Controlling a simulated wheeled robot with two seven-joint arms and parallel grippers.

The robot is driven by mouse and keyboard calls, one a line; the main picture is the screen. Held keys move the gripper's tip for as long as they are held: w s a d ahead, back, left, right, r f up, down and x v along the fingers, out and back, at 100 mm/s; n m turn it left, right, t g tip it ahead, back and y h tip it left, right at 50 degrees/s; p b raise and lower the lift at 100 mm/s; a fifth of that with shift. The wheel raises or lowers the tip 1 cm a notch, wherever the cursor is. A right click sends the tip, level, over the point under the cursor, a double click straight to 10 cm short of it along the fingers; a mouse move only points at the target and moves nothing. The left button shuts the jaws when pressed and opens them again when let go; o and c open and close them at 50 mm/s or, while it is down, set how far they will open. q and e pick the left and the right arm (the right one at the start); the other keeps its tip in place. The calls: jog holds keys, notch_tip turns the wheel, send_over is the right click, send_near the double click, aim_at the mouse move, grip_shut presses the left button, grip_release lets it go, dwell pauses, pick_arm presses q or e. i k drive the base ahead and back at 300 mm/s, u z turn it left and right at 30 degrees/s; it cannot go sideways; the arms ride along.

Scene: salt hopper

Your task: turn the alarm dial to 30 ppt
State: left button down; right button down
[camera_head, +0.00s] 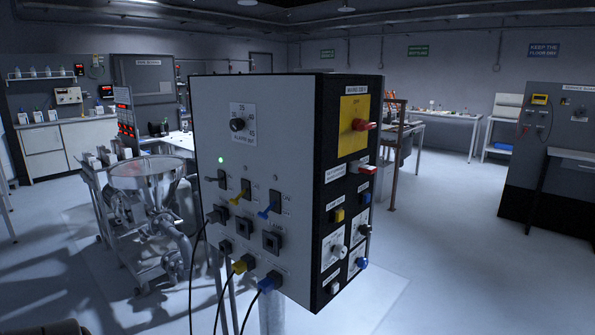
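The alarm dial (237,124) is a small black round knob on a white scale plate (250,112), high on the light grey front face of the control box (210,100). Small numbers ring the knob and a label lies below it. The numbers and the pointer are too small to read surely, so I cannot tell the setting. Neither of my grippers is in view, and nothing touches the dial.
Below the dial are a lit green lamp (221,160), several switches, and plugs with hanging cables. The box's black right side carries a red knob (363,125) on a yellow plate. A metal hopper (143,175) stands behind left.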

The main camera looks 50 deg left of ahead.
aim_at(236, 124)
jog(key=i, duration=0.85)
jog(key=u, duration=4.45)
jog(key=i, duration=0.65)
jog(key=z, duration=1.25)
